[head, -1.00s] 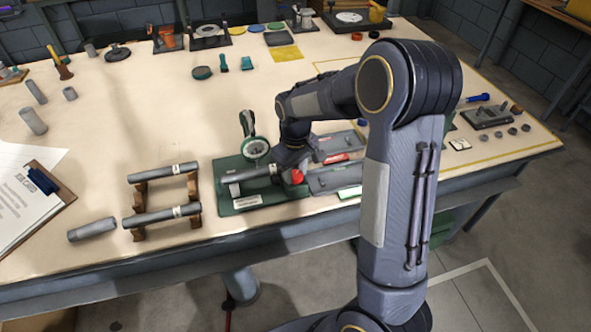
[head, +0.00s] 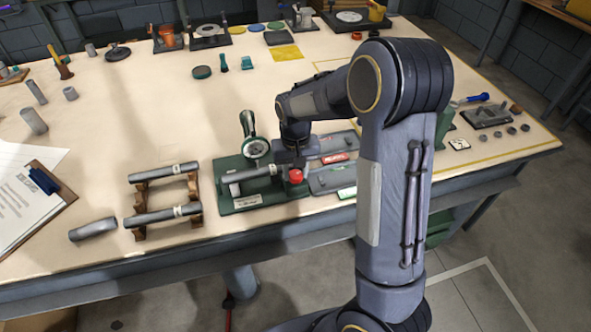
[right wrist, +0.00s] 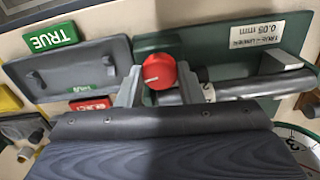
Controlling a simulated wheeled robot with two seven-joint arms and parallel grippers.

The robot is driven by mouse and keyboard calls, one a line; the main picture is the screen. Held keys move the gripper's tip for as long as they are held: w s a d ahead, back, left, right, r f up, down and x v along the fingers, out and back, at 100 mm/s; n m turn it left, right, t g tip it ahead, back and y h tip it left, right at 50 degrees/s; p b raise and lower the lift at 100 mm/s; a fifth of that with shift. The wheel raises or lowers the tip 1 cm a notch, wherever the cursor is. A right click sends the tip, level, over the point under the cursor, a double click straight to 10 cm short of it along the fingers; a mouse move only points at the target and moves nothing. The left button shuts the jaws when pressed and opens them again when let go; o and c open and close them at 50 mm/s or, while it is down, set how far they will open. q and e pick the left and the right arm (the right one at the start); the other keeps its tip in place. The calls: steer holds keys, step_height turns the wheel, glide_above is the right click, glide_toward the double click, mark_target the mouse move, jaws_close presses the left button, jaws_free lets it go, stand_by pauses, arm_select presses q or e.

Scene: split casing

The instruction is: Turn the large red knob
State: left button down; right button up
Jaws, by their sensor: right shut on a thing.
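The large red knob (head: 296,176) sits at the right end of a green test fixture (head: 240,205) near the table's front edge. In the right wrist view the knob (right wrist: 159,71) is round, with a pale mark on its face. My right gripper (head: 291,166) reaches it from behind; in the right wrist view its two fingers (right wrist: 159,84) stand on either side of the knob, shut on it. A grey shaft (head: 252,173) lies in the fixture, with a dial gauge (head: 256,148) behind it. My left gripper is not in view.
Grey trays (head: 332,178) with red and green labels lie right of the fixture. A wooden rack (head: 138,200) with grey shafts stands to its left. A clipboard (head: 40,205) lies at far left. The table's middle is mostly clear.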

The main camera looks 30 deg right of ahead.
mark_target(296, 174)
steer(key=shift+w, duration=0.1)
steer(key=o, duration=1)
steer(key=shift+c, duration=0.2)
steer(key=shift+r, duration=3.95)
